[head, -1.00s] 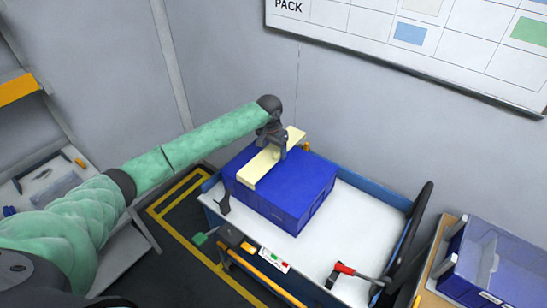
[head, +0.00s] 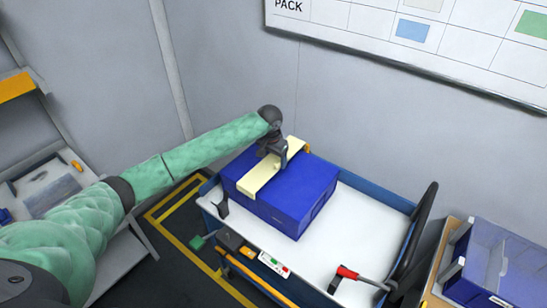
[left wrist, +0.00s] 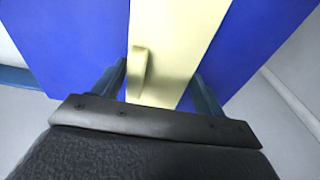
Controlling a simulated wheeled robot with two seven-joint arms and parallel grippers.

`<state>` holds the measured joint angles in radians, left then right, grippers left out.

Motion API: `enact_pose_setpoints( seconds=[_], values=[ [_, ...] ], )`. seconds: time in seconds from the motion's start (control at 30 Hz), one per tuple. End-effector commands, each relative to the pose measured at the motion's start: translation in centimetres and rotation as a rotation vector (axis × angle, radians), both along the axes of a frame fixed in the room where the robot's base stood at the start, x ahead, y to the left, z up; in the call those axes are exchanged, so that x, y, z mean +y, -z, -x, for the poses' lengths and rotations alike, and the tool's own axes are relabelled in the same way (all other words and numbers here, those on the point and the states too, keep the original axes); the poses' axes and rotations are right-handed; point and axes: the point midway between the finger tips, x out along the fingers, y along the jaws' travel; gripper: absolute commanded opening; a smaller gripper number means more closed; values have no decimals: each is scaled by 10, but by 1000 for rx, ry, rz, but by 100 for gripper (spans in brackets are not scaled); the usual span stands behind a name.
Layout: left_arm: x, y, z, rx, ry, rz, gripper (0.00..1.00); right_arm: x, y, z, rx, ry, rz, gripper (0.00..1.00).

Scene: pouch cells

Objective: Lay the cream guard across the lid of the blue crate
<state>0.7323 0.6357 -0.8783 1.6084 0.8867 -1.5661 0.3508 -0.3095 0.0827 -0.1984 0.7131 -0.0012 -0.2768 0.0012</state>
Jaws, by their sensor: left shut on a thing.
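The cream guard (head: 260,178) is a long flat bar with a small raised tab. It lies lengthwise over the lid of the blue crate (head: 299,200), towards the lid's left side. It looks to be on the lid or very close above it; I cannot tell if it touches. My left gripper (head: 281,158) is shut on the guard near its far half. In the left wrist view the guard (left wrist: 172,45) runs between the two fingers (left wrist: 160,92), with blue lid (left wrist: 75,40) on both sides. My right gripper is not in view.
The crate stands on a white-topped cart (head: 365,225) with a black handle (head: 418,225). A red-handled tool (head: 347,272) lies at the cart's front right. A clear blue bin (head: 495,265) stands at right. The wall is close behind. The cart's right side has free room.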

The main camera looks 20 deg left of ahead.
Motion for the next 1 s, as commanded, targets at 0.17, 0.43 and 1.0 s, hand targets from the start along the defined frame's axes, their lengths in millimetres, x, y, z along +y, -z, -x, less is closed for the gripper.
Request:
enact_pose_setpoints(
  seconds=[0.17,0.43,1.0],
  values=[
    [0,4,0,0,0,0,49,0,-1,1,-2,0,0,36],
    [0,8,0,0,1,1,74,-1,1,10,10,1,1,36],
    [0,-1,-1,-1,0,-1,94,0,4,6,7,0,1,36]
  ],
)
